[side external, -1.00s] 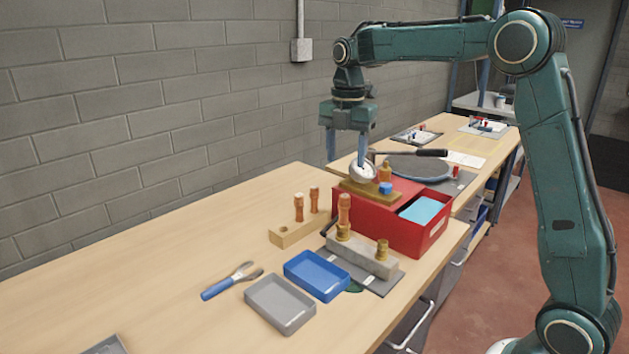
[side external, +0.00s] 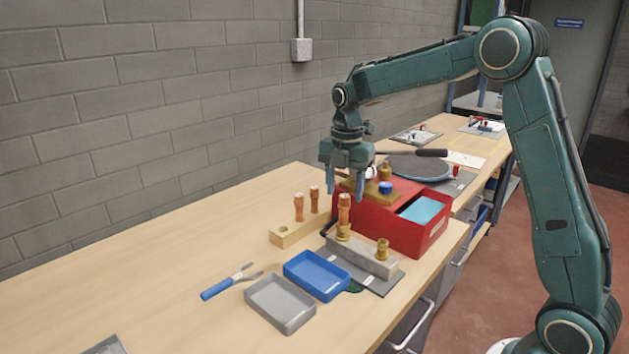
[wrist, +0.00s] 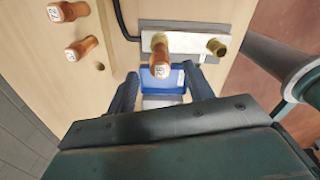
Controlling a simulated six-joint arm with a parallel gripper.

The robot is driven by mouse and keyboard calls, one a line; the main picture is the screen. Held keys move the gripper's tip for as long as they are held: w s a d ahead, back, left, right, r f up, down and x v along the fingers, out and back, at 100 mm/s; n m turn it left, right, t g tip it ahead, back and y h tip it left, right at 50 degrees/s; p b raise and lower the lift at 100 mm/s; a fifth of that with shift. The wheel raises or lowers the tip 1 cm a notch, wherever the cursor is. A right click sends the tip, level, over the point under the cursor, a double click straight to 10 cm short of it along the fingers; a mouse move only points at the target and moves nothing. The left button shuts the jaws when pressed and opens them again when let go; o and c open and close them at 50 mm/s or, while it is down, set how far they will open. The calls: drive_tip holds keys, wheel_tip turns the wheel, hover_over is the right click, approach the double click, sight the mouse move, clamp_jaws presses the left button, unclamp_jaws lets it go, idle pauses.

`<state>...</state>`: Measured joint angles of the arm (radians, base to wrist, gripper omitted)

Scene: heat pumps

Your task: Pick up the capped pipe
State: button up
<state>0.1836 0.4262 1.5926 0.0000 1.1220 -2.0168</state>
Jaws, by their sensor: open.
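Copper pipes with pale, marked end caps stand upright. Two pipes, one left (side external: 299,206) and one right (side external: 314,199), are in a wooden block. A third capped pipe (side external: 344,208) stands on a brass fitting in a grey fixture block (side external: 362,258). In the wrist view this third pipe (wrist: 160,58) shows its cap close to the gap between the fingers, and the two others lie to the left. My gripper (side external: 345,194) is open and empty, pointing down near the third pipe's top. Exact clearance cannot be told.
A red toolbox (side external: 390,236) with a wooden board and small items on top stands behind. A second brass fitting (side external: 382,249) is at the right of the fixture.

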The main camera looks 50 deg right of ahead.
drive_tip(key=shift+d+f, duration=0.1)
drive_tip(key=shift+f, duration=2.15)
drive_tip(key=c, duration=1.1)
drive_tip(key=shift+r, duration=0.15)
wheel_tip(320, 180, up, 20)
drive_tip(key=shift+f, duration=0.1)
drive_tip(key=shift+r, duration=0.25)
wheel_tip(320, 180, up, 4)
hover_over(345, 195)
drive_tip(key=shift+r, duration=0.2)
